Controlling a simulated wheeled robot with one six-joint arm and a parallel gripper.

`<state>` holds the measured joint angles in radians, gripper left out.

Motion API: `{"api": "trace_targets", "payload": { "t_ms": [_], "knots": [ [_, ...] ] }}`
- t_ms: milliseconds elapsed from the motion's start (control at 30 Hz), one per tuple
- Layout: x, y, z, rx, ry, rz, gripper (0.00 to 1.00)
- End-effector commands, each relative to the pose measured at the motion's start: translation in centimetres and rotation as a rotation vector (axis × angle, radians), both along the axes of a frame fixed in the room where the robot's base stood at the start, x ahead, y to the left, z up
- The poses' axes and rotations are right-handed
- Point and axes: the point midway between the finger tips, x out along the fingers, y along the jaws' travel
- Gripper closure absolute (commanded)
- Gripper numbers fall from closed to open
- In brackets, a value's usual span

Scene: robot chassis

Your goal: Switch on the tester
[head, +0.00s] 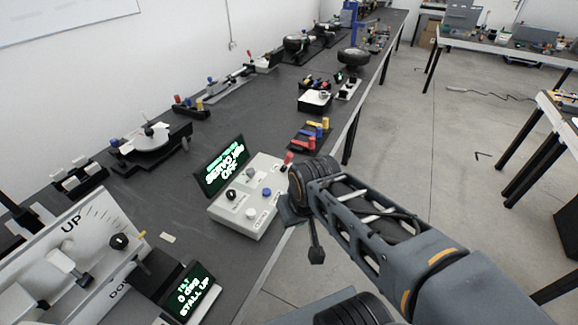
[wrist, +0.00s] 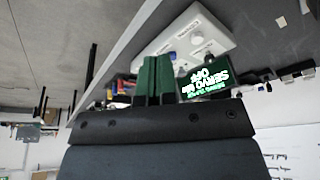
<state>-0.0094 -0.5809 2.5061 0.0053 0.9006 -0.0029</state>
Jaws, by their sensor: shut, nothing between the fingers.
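The tester is a white box (head: 250,200) with black, blue and white knobs and a red part (head: 288,157) at its far right corner. Its screen (head: 221,166) reads "SERVO" and "OFF" in green-white letters. My gripper (head: 316,257) hangs just right of the box, past the bench's edge, apart from it and mostly hidden behind my arm. In the wrist view, tilted, my gripper (wrist: 155,78) shows two green fingers closed together with nothing between them. The tester box (wrist: 185,40) and its screen (wrist: 208,82) lie beyond and to the right of the fingers there.
A tilt panel marked "UP" (head: 72,245) with a small screen (head: 188,292) stands at the near left. Yellow, blue and red parts (head: 312,134) lie beyond the tester. Other devices line the dark bench (head: 150,205). Open floor (head: 450,130) lies to the right.

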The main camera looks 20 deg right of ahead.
Motion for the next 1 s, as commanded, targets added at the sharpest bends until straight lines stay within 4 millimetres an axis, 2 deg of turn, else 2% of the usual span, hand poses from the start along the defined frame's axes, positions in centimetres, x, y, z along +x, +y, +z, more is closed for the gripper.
{"api": "trace_targets", "payload": {
  "t_ms": [133,267,367,433,567,667,767,800,900,1000],
  "knots": [
    [0.0,0.1,-0.5,0.017,0.019,-0.006,1.00],
    [0.1,0.8,-3.2,0.127,0.128,-0.038,1.00],
    [0.6,1.9,-6.2,0.323,0.258,-0.078,1.00],
    [1.6,2.8,-8.2,0.517,0.335,-0.111,1.00],
    [5.5,3.2,-10.5,0.937,0.349,-0.176,1.00],
    [9.5,1.4,-11.7,1.241,0.239,-0.233,1.00],
    [13.1,-2.3,-12.8,1.483,0.046,-0.295,1.00],
    [14.3,-4.1,-13.4,1.559,-0.043,-0.322,1.00],
    [16.4,-8.7,-14.8,1.689,-0.271,-0.386,1.00],
    [17.3,-12.7,-16.1,1.754,-0.468,-0.441,1.00]
  ]
}}
